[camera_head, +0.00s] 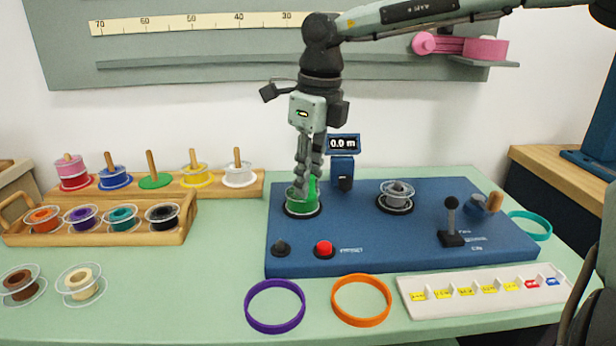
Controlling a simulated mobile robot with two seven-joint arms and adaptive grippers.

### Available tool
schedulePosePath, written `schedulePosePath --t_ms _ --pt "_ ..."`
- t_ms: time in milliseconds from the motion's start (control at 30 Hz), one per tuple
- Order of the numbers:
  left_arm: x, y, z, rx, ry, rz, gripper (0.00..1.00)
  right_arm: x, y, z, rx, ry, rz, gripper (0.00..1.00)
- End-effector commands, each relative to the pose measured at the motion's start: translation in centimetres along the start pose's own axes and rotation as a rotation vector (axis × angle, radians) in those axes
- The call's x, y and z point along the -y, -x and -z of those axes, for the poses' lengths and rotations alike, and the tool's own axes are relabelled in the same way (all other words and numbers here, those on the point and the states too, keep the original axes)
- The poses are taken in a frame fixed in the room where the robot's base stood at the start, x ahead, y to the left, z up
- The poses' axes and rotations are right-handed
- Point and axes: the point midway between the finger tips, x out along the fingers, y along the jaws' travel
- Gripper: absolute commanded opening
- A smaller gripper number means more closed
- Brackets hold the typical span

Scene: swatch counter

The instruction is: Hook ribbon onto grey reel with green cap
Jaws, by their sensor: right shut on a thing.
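My right gripper (304,182) reaches down from the upper right and is shut on the green ribbon spool (297,201) at the left spindle of the blue machine base (350,235). The fingers hide part of the spool, so I cannot tell how the ribbon end lies. A grey reel (397,192) with clear flanges sits on the right spindle, apart from the gripper. I see no green cap on it and no ribbon running between the two spindles. My left gripper is not in view.
A small display (343,144) reading 0.0 m stands behind the spindles. A black lever (451,215) and a red button (324,248) are on the base. Purple (275,306) and orange (361,301) rings lie in front. Spool racks (185,228) stand left.

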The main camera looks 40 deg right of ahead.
Motion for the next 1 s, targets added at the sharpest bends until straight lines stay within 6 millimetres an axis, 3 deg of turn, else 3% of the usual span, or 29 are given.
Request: schedulePosePath --t_ms 1000 --pt "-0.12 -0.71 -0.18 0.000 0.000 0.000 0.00 0.01 -0.49 0.05 0.000 0.000 0.001 0.09"
